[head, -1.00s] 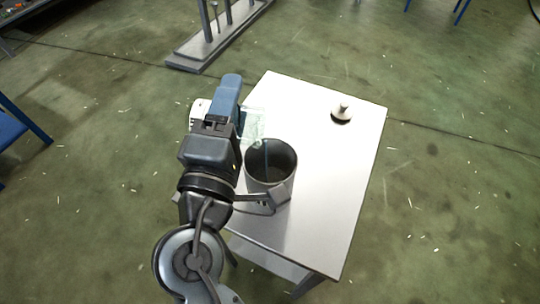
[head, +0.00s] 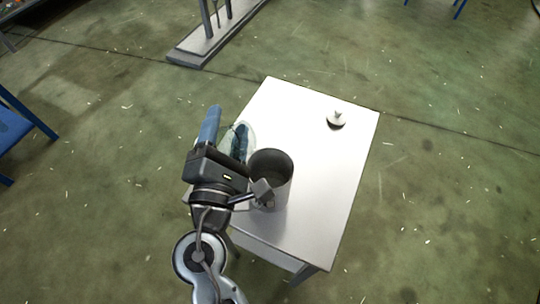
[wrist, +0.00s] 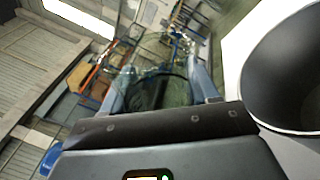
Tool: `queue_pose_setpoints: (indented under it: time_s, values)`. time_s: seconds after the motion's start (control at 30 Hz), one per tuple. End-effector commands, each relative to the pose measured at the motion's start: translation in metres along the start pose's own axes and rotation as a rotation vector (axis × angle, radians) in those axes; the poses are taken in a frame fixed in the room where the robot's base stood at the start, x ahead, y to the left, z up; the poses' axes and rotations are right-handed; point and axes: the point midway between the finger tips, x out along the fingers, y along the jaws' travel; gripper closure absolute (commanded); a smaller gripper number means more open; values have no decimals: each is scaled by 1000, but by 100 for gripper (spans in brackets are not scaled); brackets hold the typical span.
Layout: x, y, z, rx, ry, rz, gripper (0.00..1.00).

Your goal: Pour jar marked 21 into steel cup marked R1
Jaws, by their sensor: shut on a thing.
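The clear glass jar (head: 247,134) is in my gripper (head: 228,133), just behind and left of the steel cup's rim in the head view. In the wrist view the jar (wrist: 160,62) is between both blue fingers. My gripper is shut on it. The jar's number and exact tilt cannot be read, and my gripper hides part of it. The grey steel cup (head: 275,190) stands upright on the table with its mouth open. The cup (wrist: 280,85) also shows large at the right of the wrist view. Its marking is not visible.
The small white table (head: 325,165) has free room right of the cup. A small pale stopper or lid (head: 337,119) lies near its far right corner. A grey stand (head: 205,45) is on the floor behind, and a blue chair (head: 15,128) is at the left.

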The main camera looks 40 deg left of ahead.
Motion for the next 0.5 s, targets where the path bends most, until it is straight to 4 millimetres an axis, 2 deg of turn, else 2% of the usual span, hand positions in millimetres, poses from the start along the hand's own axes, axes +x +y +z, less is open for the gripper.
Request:
queue_pose_setpoints:
  time_s: [0.03,0.2,0.3,0.5]
  values:
    - [2,7,7,-25,1,1,76]
    - [2,10,10,-134,16,0,76]
    - [1,4,2,-284,37,-1,76]
    - [0,-2,-22,-469,61,1,76]
